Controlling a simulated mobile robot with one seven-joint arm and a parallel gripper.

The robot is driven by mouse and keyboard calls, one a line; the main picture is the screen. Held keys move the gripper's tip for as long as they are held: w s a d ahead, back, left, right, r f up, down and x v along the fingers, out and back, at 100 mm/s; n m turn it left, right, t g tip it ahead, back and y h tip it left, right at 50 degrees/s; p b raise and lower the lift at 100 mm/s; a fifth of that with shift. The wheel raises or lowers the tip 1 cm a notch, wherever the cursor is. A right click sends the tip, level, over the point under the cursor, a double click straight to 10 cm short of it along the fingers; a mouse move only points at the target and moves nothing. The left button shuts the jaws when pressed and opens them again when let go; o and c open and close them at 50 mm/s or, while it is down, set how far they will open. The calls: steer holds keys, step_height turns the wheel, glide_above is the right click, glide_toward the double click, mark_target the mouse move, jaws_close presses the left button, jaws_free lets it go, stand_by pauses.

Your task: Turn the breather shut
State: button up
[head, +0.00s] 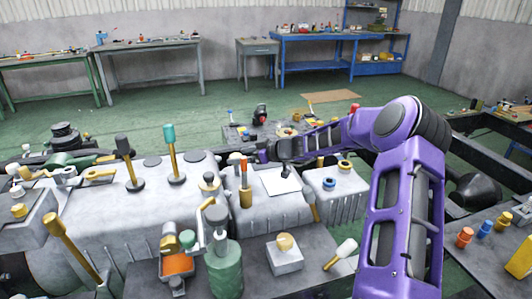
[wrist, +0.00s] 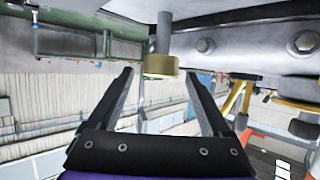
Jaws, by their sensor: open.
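My gripper (wrist: 158,72) is open in the wrist view, with a black finger on each side and nothing held. A round brass-coloured cap (wrist: 160,65) on a grey stem (wrist: 163,32) shows in the gap between the fingertips. It is apart from both fingers in the picture; I cannot tell whether it is between the tips or just beyond them. The cap may be the breather, but no label shows. In the head view my purple arm reaches left behind the grey housings, and its fingers cannot be made out.
Grey housings (head: 265,205) carry upright levers, including a teal-topped one (head: 170,140) and an orange-topped one (head: 245,178). A green ribbed cylinder (head: 224,268) stands in front. A cluttered low bench (head: 235,132) lies behind. Open green floor (head: 160,112) lies beyond.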

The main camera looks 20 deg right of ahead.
steer(key=v, duration=1.5)
